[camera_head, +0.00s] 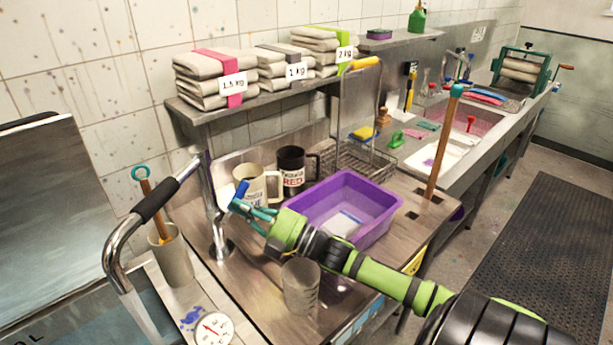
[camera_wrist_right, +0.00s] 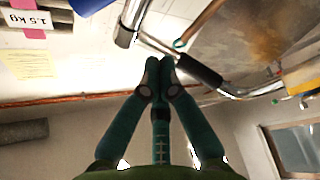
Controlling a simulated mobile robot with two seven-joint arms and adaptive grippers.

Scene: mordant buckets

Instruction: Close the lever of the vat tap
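The vat tap (camera_head: 213,205) is a chrome post standing on the steel counter, joined near its top to a curved chrome pipe with a black sleeve (camera_head: 156,200). A small blue lever (camera_head: 241,189) tilts up and to the right beside the post; its exact setting is hard to tell. My right gripper (camera_head: 238,206) is right at the lever, just below it; I cannot tell whether they touch. In the right wrist view its teal fingers (camera_wrist_right: 160,62) come together at the tips with nothing seen between them. The black sleeve also shows there (camera_wrist_right: 198,72). My left gripper is not in view.
A purple tub (camera_head: 377,222) and a clear beaker (camera_head: 300,287) stand close to my right arm. Two mugs, a cream one (camera_head: 258,184) and a dark one (camera_head: 291,168), stand behind the gripper. A dial thermometer (camera_head: 213,329) lies at front left. A shelf (camera_head: 215,117) holds bundles above.

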